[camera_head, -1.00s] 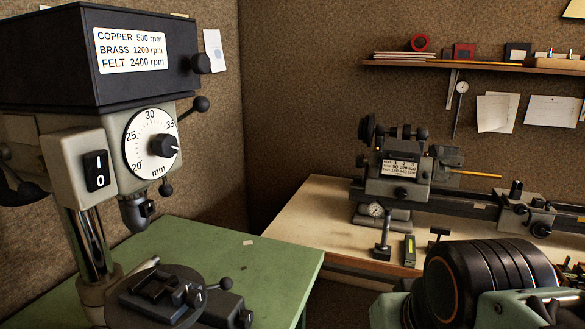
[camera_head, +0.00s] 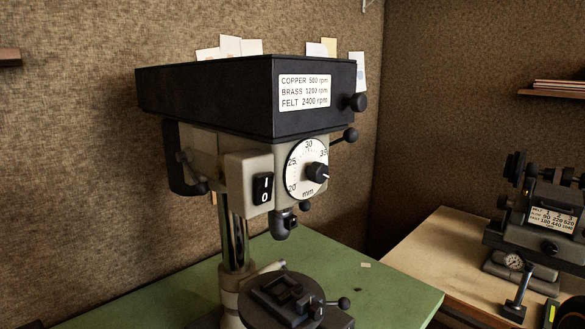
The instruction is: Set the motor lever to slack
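The drill press has a black belt cover (camera_head: 215,95) with a speed label reading copper 500, brass 1200, felt 2400 rpm. A dark, bent handle (camera_head: 174,160) hangs below the left end of the cover, beside the grey head. It may be the motor lever, but no slack or tight marking is legible. A black knob (camera_head: 357,102) sits on the cover's right end. A rocker switch (camera_head: 263,188) marked I and 0 and a round depth dial (camera_head: 306,168) are on the head's front. My gripper is not in view.
The press stands on a green bench (camera_head: 390,290) by the brown wall, with its vise (camera_head: 283,295) on the round table. A small lathe (camera_head: 550,215) stands on the bench at right. Air left of the press is clear.

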